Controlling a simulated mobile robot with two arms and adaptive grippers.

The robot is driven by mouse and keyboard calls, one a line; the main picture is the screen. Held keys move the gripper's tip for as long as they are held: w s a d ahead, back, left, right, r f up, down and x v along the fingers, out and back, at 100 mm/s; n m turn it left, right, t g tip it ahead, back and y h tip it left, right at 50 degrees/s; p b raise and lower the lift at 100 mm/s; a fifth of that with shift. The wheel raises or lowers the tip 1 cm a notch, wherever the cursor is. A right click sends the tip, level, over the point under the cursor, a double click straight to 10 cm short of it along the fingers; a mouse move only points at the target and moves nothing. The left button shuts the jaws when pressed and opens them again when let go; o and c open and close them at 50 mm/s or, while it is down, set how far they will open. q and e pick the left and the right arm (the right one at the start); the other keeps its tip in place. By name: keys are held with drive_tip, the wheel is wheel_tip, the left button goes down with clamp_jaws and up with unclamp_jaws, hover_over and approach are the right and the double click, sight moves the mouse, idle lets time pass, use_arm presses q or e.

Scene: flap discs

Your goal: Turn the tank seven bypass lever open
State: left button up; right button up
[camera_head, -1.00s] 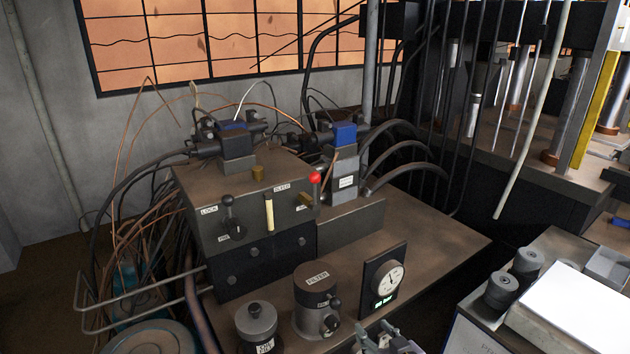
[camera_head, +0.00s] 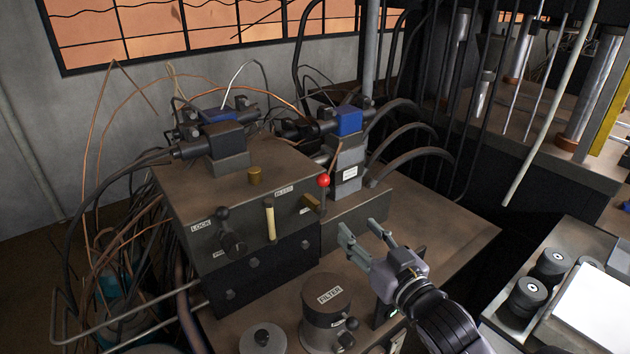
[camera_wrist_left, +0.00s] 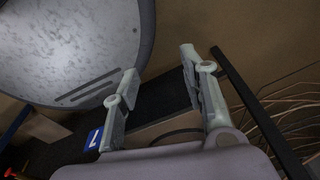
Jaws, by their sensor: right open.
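I cannot pick out a lever marked as the tank seven bypass lever. In the left wrist view a blue plate (camera_wrist_left: 95,139) with a white mark, possibly a 7, sits at lower left. A small red and yellow thing (camera_wrist_left: 10,173) shows at the bottom left corner, too cut off to identify. My left gripper (camera_wrist_left: 160,62) is open and empty there, beside a large round grey surface (camera_wrist_left: 75,45). It is out of the head view. My right gripper (camera_head: 359,226) is open and empty in the head view, in front of the valve block, above the bench.
The valve block (camera_head: 225,185) carries a black-knobbed lever (camera_head: 224,215), a cream lever (camera_head: 269,220) and a red ball knob (camera_head: 323,180). A filter canister (camera_head: 325,305) stands in front. Hoses (camera_head: 410,155) arch behind. The bench (camera_head: 445,225) is clear at right.

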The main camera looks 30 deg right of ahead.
drive_tip(key=p, duration=0.2)
approach(324, 191)
drive_tip(key=w, duration=0.3)
drive_tip(key=w+p, duration=0.1)
drive_tip(key=w, duration=0.2)
drive_tip(key=w+d+p, duration=0.1)
drive_tip(key=w, duration=0.2)
drive_tip(key=shift+r, duration=0.1)
drive_tip(key=shift+w+d, duration=0.1)
drive_tip(key=shift+w, duration=0.65)
clamp_jaws()
use_arm(q)
drive_tip(key=s+r, duration=0.1)
drive_tip(key=r, duration=0.1)
drive_tip(key=s+r, duration=0.2)
